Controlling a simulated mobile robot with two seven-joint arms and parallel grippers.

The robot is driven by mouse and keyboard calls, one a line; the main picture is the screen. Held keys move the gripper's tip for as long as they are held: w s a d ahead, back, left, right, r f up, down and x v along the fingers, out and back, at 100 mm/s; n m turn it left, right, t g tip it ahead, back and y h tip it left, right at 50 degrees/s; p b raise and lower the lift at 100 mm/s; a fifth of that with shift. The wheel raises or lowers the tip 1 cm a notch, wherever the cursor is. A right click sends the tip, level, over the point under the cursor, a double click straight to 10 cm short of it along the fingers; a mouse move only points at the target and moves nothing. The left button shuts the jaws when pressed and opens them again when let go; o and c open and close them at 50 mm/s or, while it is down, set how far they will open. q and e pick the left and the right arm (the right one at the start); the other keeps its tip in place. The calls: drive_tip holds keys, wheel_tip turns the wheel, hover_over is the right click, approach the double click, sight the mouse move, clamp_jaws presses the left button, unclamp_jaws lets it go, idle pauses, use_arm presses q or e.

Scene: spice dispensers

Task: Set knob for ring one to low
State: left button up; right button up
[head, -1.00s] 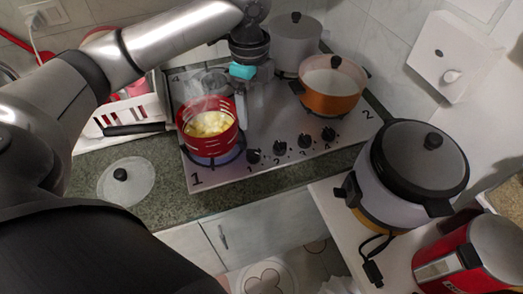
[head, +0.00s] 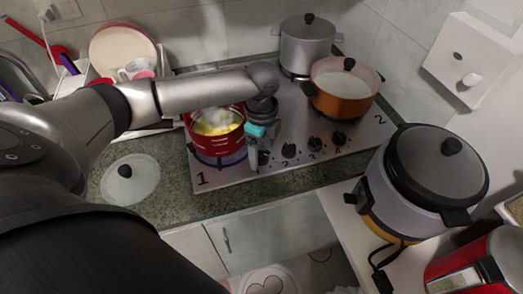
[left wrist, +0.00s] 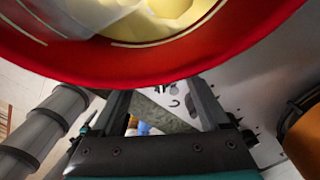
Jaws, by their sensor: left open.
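The stove (head: 230,178) has a row of black knobs on its front strip, marked with numbers. The leftmost knob, for ring one (head: 264,158), is partly hidden by my left gripper (head: 257,150). The gripper is open, its fingers pointing down at that knob, just right of the red pot (head: 212,141). I cannot tell whether the fingers touch the knob, nor read its setting. In the left wrist view the two fingers (left wrist: 160,98) stand apart with the stove panel between them, and the red pot (left wrist: 150,65) fills the top. My right gripper is not in view.
The red pot holds steaming yellow food on the front left ring, close beside the gripper. An orange pot (head: 340,98) and a grey pot (head: 306,50) stand behind. A glass lid (head: 140,185) lies on the counter left. A rice cooker (head: 385,205) stands at right.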

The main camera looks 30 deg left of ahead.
use_arm(q)
clamp_jaws()
idle(0.7)
